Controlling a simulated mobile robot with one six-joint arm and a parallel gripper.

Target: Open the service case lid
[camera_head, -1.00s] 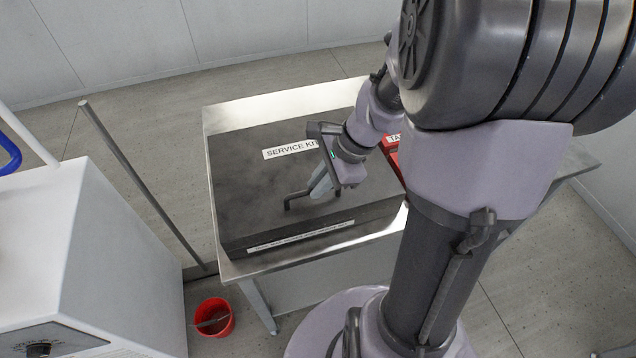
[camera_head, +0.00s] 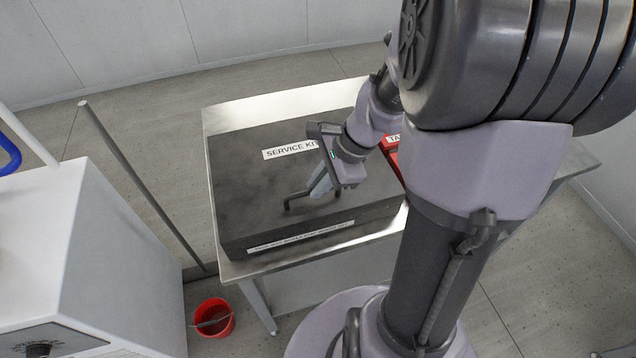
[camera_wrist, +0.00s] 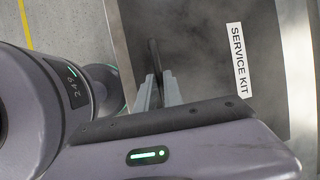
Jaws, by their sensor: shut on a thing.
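The service case (camera_head: 250,190) is a dark grey box with a "SERVICE KIT" label, lying on a metal table in the head view. Its lid (camera_wrist: 200,50) looks down flat and shut. A dark bar handle (camera_head: 296,198) stands up near the lid's front edge; it also shows in the wrist view (camera_wrist: 153,52). My gripper (camera_head: 318,192) is at the handle's right part and is shut on it.
The metal table (camera_head: 270,106) has bare rim around the case. A red box (camera_head: 391,158) stands right of the case, partly behind my arm. A red bucket (camera_head: 213,318) is on the floor, front left. A grey post (camera_head: 145,185) and white cabinet (camera_head: 90,250) stand at left.

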